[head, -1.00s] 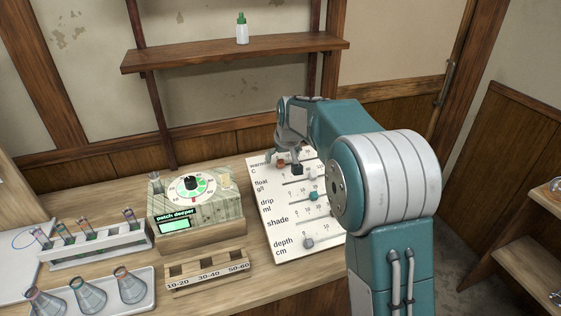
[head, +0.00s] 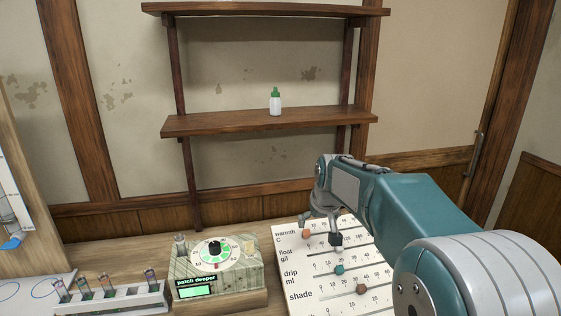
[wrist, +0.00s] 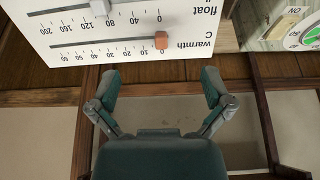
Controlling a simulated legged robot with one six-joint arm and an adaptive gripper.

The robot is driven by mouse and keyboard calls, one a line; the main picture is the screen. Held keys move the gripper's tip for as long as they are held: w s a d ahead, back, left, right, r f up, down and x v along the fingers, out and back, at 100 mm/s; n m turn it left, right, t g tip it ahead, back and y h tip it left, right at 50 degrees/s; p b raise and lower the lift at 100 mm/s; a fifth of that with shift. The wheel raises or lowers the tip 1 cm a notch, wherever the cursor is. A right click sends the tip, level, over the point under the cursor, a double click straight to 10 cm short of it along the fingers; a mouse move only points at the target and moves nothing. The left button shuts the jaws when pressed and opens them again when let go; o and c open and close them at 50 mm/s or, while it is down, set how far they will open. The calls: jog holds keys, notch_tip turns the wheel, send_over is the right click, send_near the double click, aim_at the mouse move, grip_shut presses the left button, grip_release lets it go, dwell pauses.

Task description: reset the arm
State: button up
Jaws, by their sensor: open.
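My gripper (head: 322,222) is open and empty above the top edge of the white slider board (head: 287,270). In the wrist view my gripper (wrist: 158,88) has its two fingers wide apart, with the board (wrist: 75,30) beyond them. The orange warmth knob (wrist: 161,40) is at the 0 end of its scale and apart from the fingers. The pale float knob (wrist: 100,7) is farther along its scale. In the head view the teal drip knob (head: 340,269) and brown shade knob (head: 361,288) also show. My arm hides the board's right side.
A dial box (head: 225,275) reading "patch deeper" stands left of the board. A tube rack (head: 110,302) is at the lower left. A wall shelf (head: 240,121) holds a green-capped bottle (head: 275,103) behind the bench. The air between board and shelf is clear.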

jog(key=s+d+r+m, duration=0.1)
jog(key=s+r, duration=0.1)
jog(key=s, duration=0.7)
jog(key=s+d+r, duration=0.1)
jog(key=s+r, duration=0.2)
jog(key=s, duration=0.5)
jog(key=s+d+f, duration=0.1)
jog(key=s+f, duration=0.1)
jog(key=s, duration=0.6)
jog(key=s+f+m, duration=0.1)
jog(key=s+f, duration=0.2)
jog(key=s, duration=0.5)
jog(key=shift+s+d+t+h, duration=0.15)
jog(key=shift+d+t+h, duration=0.15)
jog(key=shift+d+h, duration=0.1)
